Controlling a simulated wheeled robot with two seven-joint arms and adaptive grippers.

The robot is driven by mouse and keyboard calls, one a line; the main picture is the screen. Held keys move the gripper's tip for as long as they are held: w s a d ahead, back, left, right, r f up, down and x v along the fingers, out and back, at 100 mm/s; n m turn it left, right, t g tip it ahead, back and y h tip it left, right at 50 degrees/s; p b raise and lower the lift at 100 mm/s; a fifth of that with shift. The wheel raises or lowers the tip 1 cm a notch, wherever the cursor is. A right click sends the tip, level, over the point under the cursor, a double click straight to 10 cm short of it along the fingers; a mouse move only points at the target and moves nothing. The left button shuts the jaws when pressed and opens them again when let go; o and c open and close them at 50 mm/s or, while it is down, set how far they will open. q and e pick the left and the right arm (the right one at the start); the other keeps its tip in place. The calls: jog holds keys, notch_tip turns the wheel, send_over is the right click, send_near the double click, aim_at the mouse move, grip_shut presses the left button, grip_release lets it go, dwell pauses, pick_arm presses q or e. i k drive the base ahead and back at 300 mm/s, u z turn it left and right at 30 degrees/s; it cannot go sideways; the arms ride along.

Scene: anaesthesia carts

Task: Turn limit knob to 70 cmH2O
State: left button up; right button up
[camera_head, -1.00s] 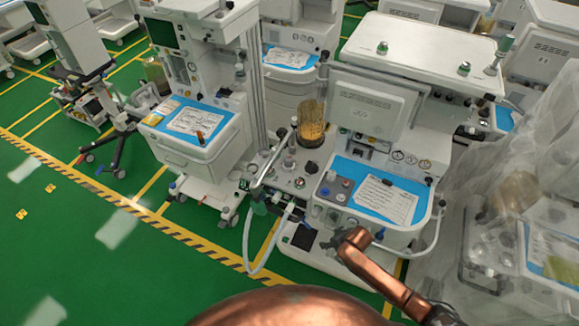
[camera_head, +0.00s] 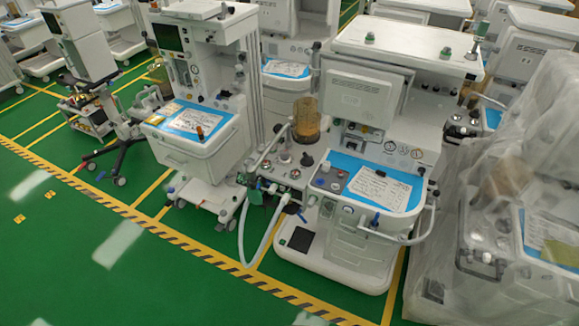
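The nearest anaesthesia cart (camera_head: 385,235) stands right of the middle, with a breathing-circuit panel on its left side. On that panel are a dark knob (camera_head: 306,160) and a pale, upright knob-like part (camera_head: 284,154). I cannot tell which part is the limit knob, and its scale and setting are too small to read. Neither of my grippers is in this view.
An amber canister (camera_head: 306,118) stands behind the panel, and a pale hose (camera_head: 262,240) loops down in front. A second cart (camera_head: 200,150) stands to the left. A plastic-covered cart (camera_head: 500,200) stands close on the right. The green floor at front left is clear.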

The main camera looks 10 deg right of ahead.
aim_at(285, 153)
jog(key=u, duration=0.8)
jog(key=i, duration=0.95)
jog(key=z, duration=0.65)
jog(key=i, duration=0.65)
jog(key=z, duration=0.7)
